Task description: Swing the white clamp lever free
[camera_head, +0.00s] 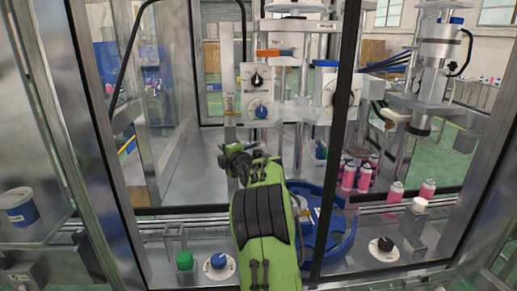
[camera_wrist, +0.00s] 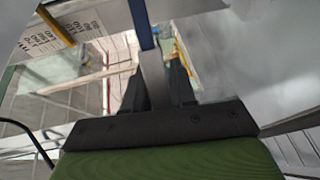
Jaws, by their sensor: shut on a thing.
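In the wrist view my gripper (camera_wrist: 157,84) has its two black fingers on either side of a pale grey-white bar (camera_wrist: 152,66), which looks like the white clamp lever, and is shut on it. A blue strip (camera_wrist: 141,24) continues upward in line with the bar. In the head view my gripper (camera_head: 232,158) is inside the machine frame, below the panel with knobs. The lever cannot be made out there. Its pivot and how far it is turned cannot be told.
An orange lever (camera_head: 275,53) and a blue-knobbed panel (camera_head: 257,108) are above my gripper. A dark frame post (camera_head: 342,130) stands to the right of my arm. Several pink cans (camera_head: 366,174) and a blue ring-shaped part (camera_head: 330,235) are at right. Green (camera_head: 184,261) and blue (camera_head: 218,261) buttons sit in front.

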